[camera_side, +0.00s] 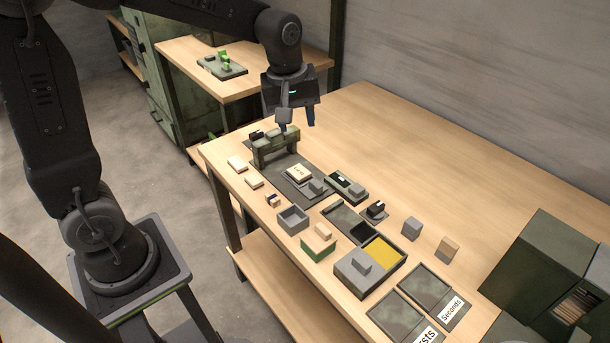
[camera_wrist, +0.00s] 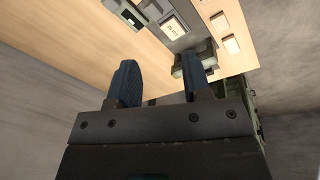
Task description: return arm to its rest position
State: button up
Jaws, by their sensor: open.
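My gripper (camera_side: 297,121) is open, with its two dark fingers pointing down near the far left end of the wooden table (camera_side: 390,135). In the side view it appears just above or behind a green-grey arch-shaped fixture (camera_side: 274,148); I cannot tell the exact gap. In the wrist view my gripper (camera_wrist: 162,85) shows both fingers apart with nothing between them. The fixture (camera_wrist: 188,66) shows there beyond the right finger. A grey plate (camera_side: 298,181) with a light labelled block (camera_side: 300,173) lies in front of the fixture.
Small blocks, a grey open box (camera_side: 293,219), a green-sided box (camera_side: 318,246) and a tray with a yellow compartment (camera_side: 382,252) crowd the table's near side. Two labelled trays (camera_side: 396,316) lie at the front. Dark green cabinets (camera_side: 545,262) stand right. The table's back area is clear.

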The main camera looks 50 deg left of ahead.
jog(key=s+d+r+m+t, duration=0.1)
jog(key=s+r+m, duration=0.1)
jog(key=s+m, duration=0.4)
jog(key=s+d+r+m+t, duration=0.1)
jog(key=s+m, duration=0.4)
jog(key=s, duration=0.7)
jog(key=shift+d+r+m+t, duration=0.2)
jog(key=shift+r+m+t, duration=0.2)
jog(key=shift+r+t, duration=0.35)
